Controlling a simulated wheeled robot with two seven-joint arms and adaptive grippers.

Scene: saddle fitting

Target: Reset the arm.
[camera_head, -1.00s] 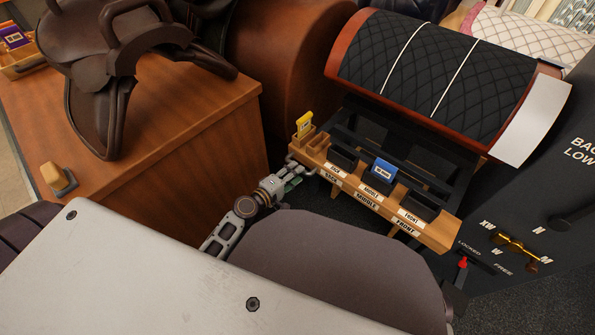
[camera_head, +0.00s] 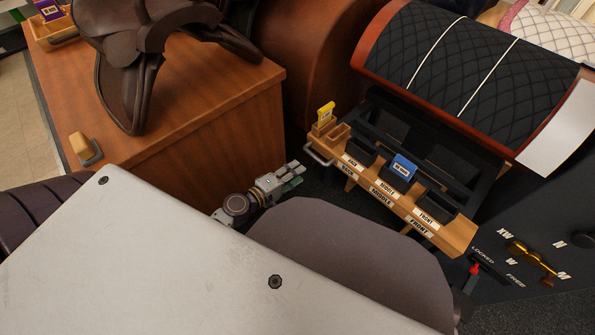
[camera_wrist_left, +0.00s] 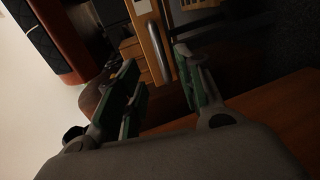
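My left gripper (camera_head: 294,174) is just left of the small wooden-fronted rack (camera_head: 461,233), apart from its metal end handle (camera_head: 318,155). In the left wrist view the two fingers of my left gripper (camera_wrist_left: 158,62) stand apart with nothing held between them. The handle (camera_wrist_left: 166,24) shows beyond the fingertips there. A blue block (camera_head: 403,168) stands in the rack's middle slot. A yellow block (camera_head: 325,113) stands in a wooden holder at the rack's back end. My right gripper is not seen.
A wooden cabinet (camera_head: 205,140) stands close left of my left arm, with a dark brown saddle (camera_head: 125,85) on it. A black quilted panel (camera_head: 450,65) lies over a curved form behind the rack. A dark panel with a red-tipped lever (camera_head: 474,269) is at right.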

